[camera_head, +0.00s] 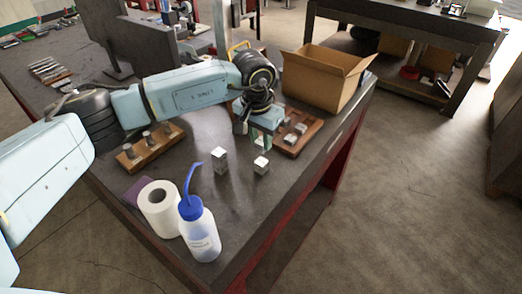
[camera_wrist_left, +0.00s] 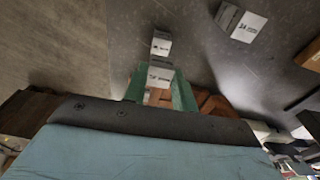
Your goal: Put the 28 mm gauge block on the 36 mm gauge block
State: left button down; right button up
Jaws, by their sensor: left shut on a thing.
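My left gripper (camera_head: 262,146) is shut on a small pale metal block, the 28 mm gauge block (camera_wrist_left: 160,77), whose printed face shows between the green fingertips in the left wrist view. In the head view the fingers mostly hide it. The larger standing block, which looks like the 36 mm gauge block (camera_head: 219,160), is upright on the dark table, left of the gripper; it shows at the upper right of the left wrist view (camera_wrist_left: 241,22). Its printed number is hard to read. My right gripper is not in view.
Another smaller block (camera_head: 261,166) stands just in front of my gripper; it also shows in the wrist view (camera_wrist_left: 161,44). A wooden tray (camera_head: 316,124) with metal pieces, an open cardboard box (camera_head: 318,83), a wooden holder (camera_head: 133,163), a paper roll (camera_head: 159,208) and a wash bottle (camera_head: 200,236) stand around.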

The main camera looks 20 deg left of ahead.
aim_at(260, 143)
pick_arm(q)
notch_tip(260, 143, down, 4)
jog(key=shift+f+p, duration=0.15)
jog(key=shift+p, duration=0.15)
jog(key=shift+f, duration=0.2)
jog(key=c, duration=1.1)
grip_release()
jog(key=shift+r, duration=0.1)
jog(key=shift+r, duration=0.15)
jog(key=r, duration=0.4)
jog(key=s+r+b, duration=0.1)
jog(key=r, duration=0.3)
jog(key=r+b, duration=0.1)
jog(key=r, duration=0.2)
jog(key=shift+s+a+r, duration=0.2)
jog(key=shift+s+r, duration=0.05)
jog(key=shift+r, duration=0.15)
